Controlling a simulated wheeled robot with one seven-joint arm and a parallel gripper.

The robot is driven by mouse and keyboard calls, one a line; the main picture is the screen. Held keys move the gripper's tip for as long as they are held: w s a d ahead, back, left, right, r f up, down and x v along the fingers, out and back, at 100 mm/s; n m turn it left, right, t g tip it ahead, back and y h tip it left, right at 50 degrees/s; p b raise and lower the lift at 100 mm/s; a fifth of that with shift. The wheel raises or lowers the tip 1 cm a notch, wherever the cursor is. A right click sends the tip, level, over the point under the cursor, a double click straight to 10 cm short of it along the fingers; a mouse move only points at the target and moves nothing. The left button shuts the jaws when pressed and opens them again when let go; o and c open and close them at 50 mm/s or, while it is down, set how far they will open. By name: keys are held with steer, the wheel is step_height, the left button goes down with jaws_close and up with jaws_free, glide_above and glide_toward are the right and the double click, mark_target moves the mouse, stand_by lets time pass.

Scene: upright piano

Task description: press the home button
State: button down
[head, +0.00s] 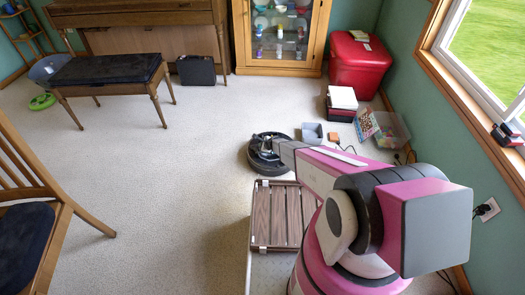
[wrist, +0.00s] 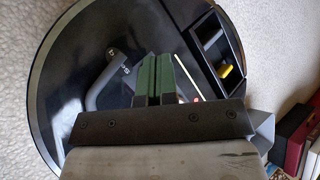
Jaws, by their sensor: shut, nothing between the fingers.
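A round black robot vacuum (head: 262,168) lies on the carpet in the head view, and its dark glossy top (wrist: 75,70) fills much of the wrist view. A grey curved button panel (wrist: 103,82) with small pale symbols is on this top, left of my fingers. Which symbol marks the home button is too small to tell. My gripper (wrist: 158,60) shows two green fingers closed together with nothing between them, over the vacuum's top beside the panel. Whether the fingertips touch the surface cannot be told. In the head view my arm hides part of the vacuum and the gripper is not clear.
The vacuum has an open recess with a yellow piece (wrist: 225,71) inside. A slatted wooden rack (head: 275,215) lies in front of it. A grey box (head: 312,132), a clear bin (head: 392,130) and a red container (head: 358,65) stand right and behind. Carpet at left is free.

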steer(key=shift+f, duration=0.1)
stand_by(0.5)
steer(key=shift+f, duration=0.3)
steer(key=shift+f, duration=0.4)
stand_by(0.9)
steer(key=shift+r, duration=0.85)
steer(key=shift+r, duration=2.5)
